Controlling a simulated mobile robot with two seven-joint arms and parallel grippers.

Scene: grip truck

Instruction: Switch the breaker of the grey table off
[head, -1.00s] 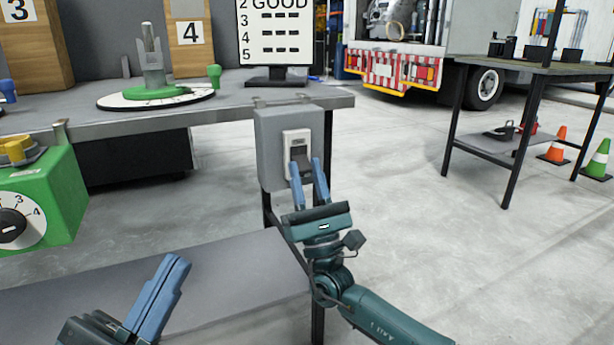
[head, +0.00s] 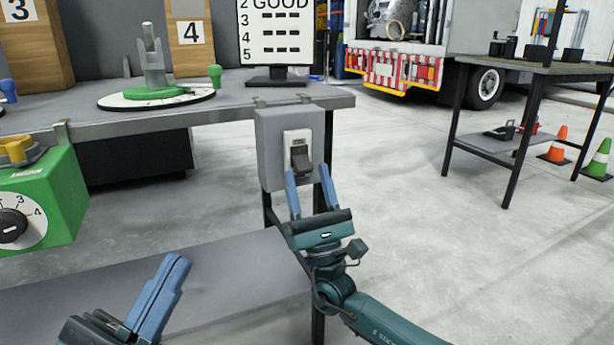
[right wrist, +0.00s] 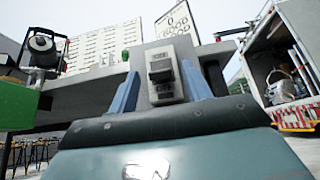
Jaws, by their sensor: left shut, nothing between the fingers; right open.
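The breaker is a grey box (head: 272,150) fixed at the right end of the grey table (head: 230,115). It carries a pale switch plate with a dark lever (head: 302,162), which appears tilted downward in the head view. My left gripper (head: 178,260) is shut and empty, over the low grey shelf at lower left.
A green box with a dial (head: 40,205) hangs at the table's left. A round dial plate (head: 155,98) and a screen (head: 275,40) stand on the table. The floor to the right is clear up to a dark table (head: 540,75) and cones.

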